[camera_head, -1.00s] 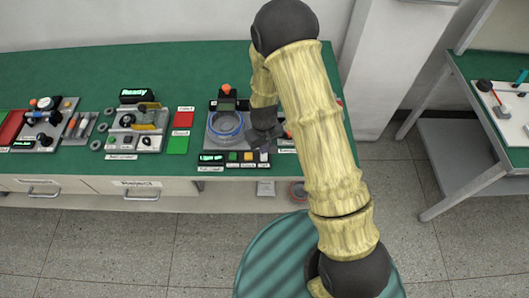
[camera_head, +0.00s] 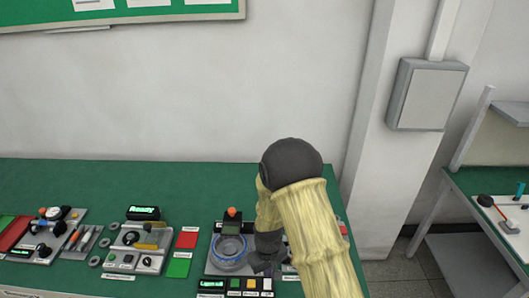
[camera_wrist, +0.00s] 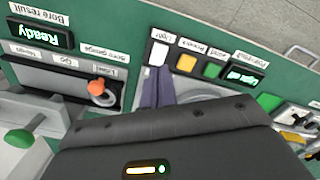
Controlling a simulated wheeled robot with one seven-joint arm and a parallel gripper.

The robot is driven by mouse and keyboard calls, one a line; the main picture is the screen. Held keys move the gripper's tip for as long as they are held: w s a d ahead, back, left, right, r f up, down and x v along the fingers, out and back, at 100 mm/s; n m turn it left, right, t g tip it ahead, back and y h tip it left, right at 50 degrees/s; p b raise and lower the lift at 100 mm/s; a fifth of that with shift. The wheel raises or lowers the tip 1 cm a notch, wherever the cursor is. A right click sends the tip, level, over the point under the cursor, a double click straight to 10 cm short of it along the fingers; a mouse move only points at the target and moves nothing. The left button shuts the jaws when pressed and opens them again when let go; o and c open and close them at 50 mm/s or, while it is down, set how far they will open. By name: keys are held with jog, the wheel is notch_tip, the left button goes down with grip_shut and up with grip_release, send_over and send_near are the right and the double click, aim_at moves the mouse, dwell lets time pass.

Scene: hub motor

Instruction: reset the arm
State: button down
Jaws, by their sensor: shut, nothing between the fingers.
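My gripper (camera_head: 267,262) hangs at the right side of a grey station with a round, blue-rimmed part (camera_head: 230,247), above the green bench (camera_head: 100,177). In the wrist view its narrow dark fingers (camera_wrist: 157,88) are together and empty, pointing toward a white button (camera_wrist: 158,53) labelled Light. I cannot tell whether they touch anything. The gripper housing hides much of the station in that view. My arm bends down from the dark elbow joint and hides part of the bench to its right.
A row of buttons and a lit display (camera_head: 211,284) line the station's front. To the left are a Ready display (camera_head: 143,213), red (camera_head: 187,239) and green (camera_head: 178,266) pads, and a tool fixture. A wall box (camera_head: 426,94) and second bench stand right.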

jog(key=s+d+r+m+t, duration=0.1)
jog(key=s+d+r+m, duration=0.1)
jog(key=s+d+r, duration=0.2)
jog(key=s+d+r+m, duration=0.1)
jog(key=s+d+r, duration=0.3)
jog(key=r, duration=0.6)
jog(key=s+d+r+m+t, duration=0.1)
jog(key=s+d+r+m, duration=0.1)
jog(key=s+d+r, duration=0.2)
notch_tip(320, 180, up, 4)
jog(key=shift+s+d+f+m+t, duration=0.15)
jog(key=shift+s+d+m+t, duration=0.15)
jog(key=shift+d, duration=0.5)
jog(key=shift+w, duration=0.15)
